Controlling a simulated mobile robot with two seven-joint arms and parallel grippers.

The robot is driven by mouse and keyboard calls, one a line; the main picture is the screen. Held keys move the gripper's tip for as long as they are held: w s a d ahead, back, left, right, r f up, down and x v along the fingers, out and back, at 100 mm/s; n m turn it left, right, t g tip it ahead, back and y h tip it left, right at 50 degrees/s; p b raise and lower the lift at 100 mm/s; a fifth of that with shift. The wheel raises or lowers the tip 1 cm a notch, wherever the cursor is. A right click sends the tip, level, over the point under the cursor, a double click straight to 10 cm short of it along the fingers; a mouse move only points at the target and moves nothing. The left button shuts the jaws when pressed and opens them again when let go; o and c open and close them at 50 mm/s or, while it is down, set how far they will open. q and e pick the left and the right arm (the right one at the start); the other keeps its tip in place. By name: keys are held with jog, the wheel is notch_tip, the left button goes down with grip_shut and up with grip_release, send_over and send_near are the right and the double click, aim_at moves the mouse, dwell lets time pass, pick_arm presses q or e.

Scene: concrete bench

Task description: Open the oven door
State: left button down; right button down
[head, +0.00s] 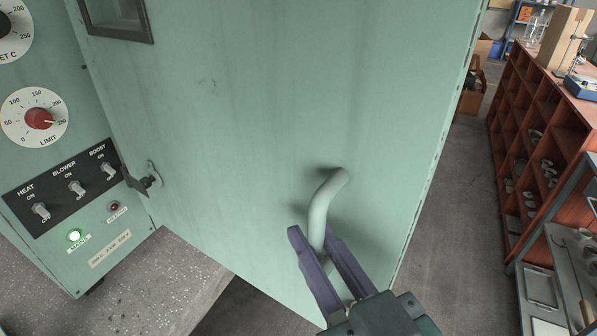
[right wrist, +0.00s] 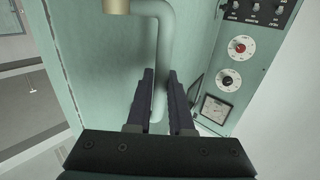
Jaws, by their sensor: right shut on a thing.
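The pale green oven door (head: 270,110) fills the middle of the head view, with a small dark window at its top left. Its bent, light green handle (head: 322,203) sticks out near the lower right of the door. My right gripper (head: 312,240) is shut on the handle, one purple-grey finger on each side of the bar. In the right wrist view the handle (right wrist: 165,60) runs down between the two fingers (right wrist: 160,75). My left gripper is not in view.
The control panel (head: 75,187) with switches and a red limit dial (head: 38,118) is left of the door. A speckled concrete bench top (head: 150,285) lies below. A red-brown shelf unit (head: 540,130) stands at the right, with grey floor (head: 450,230) between.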

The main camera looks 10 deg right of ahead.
jog(key=shift+f, duration=0.1)
jog(key=c, duration=0.8)
grip_release()
jog(key=shift+a, duration=0.1)
jog(key=b+v, duration=0.1)
jog(key=v, duration=0.9)
